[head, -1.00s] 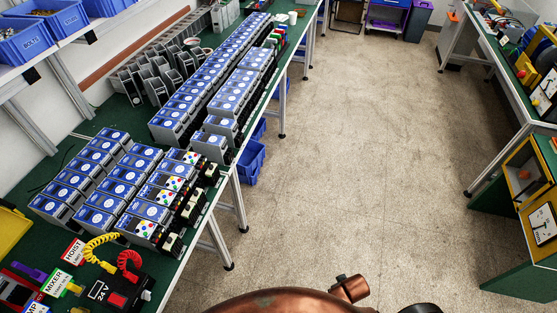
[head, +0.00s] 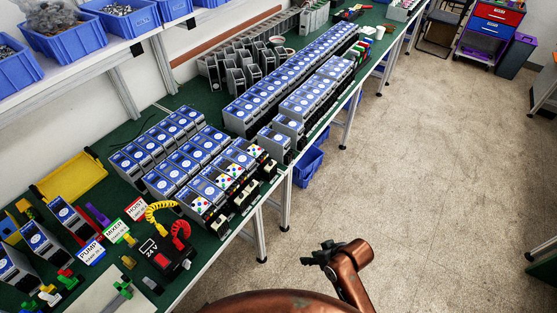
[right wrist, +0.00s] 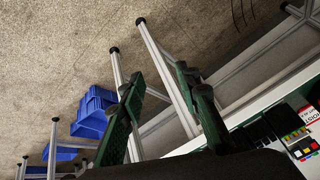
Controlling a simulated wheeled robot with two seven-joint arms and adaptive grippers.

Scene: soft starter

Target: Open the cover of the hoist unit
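A red-and-white HOIST tag (head: 137,208) stands on the green workbench (head: 200,245), right of the MIXER tag (head: 116,229) and PUMP tag (head: 91,250). Rows of grey units with blue faces (head: 160,140) stand behind it. A few similar units (head: 42,243) stand at the lower left. I cannot tell which one is the hoist unit, nor make out its cover. My right gripper (head: 322,256) is over the floor, right of the bench and apart from everything. In the right wrist view its two fingers (right wrist: 158,70) are spread and empty. My left gripper is not in view.
A black 24 V box (head: 170,256) with yellow and red coiled leads sits near the bench's front edge. A yellow tray (head: 72,177) lies at the left. Blue bins (head: 125,15) fill the shelf above. The floor (head: 420,180) right of the bench is clear.

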